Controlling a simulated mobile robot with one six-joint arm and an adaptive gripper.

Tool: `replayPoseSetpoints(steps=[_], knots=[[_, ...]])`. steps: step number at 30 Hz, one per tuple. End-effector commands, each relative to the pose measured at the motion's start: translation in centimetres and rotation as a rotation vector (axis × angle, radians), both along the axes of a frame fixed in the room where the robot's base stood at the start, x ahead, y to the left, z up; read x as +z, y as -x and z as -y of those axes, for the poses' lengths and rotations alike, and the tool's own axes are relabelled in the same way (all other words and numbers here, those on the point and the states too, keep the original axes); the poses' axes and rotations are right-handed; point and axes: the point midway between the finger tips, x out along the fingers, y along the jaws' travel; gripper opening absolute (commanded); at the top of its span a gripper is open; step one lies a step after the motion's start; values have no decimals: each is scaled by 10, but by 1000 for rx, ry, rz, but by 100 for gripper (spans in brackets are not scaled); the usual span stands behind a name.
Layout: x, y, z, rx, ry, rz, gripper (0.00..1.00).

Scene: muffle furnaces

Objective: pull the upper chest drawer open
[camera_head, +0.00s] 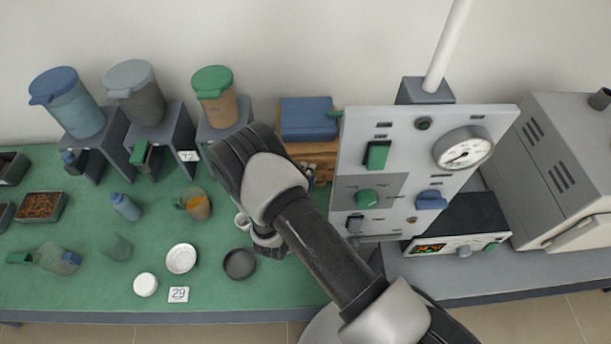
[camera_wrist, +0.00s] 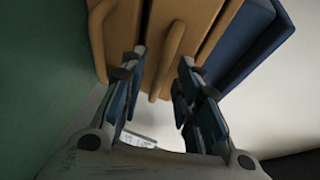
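A small wooden chest (camera_head: 318,149) stands at the back of the green bench, partly hidden behind my arm. In the wrist view it appears turned sideways, with its blue top (camera_wrist: 255,45) to the right. The upper drawer (camera_wrist: 205,35) lies beside the blue top and has a long curved handle (camera_wrist: 174,45). The lower drawer (camera_wrist: 125,30) with its own handle (camera_wrist: 98,20) is to the left. My gripper (camera_wrist: 160,75) is open, its fingers on either side of the upper handle's line. Whether they touch it is unclear. My arm hides the fingertips in the head view.
A grey control panel (camera_head: 410,165) with a gauge stands close on the right of my arm. Lidded jars on stands (camera_head: 150,105) line the back left. A dark dish (camera_head: 239,264), a white dish (camera_head: 181,258) and a beaker (camera_head: 195,204) stand left of my arm.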

Motion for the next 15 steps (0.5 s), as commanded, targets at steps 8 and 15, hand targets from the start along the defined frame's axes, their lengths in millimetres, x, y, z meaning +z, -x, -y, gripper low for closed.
replayPoseSetpoints(steps=[8, 15], knots=[[0, 0, 0, 0, 0, 0, 21], [0, 0, 0, 0, -1, 0, 5]])
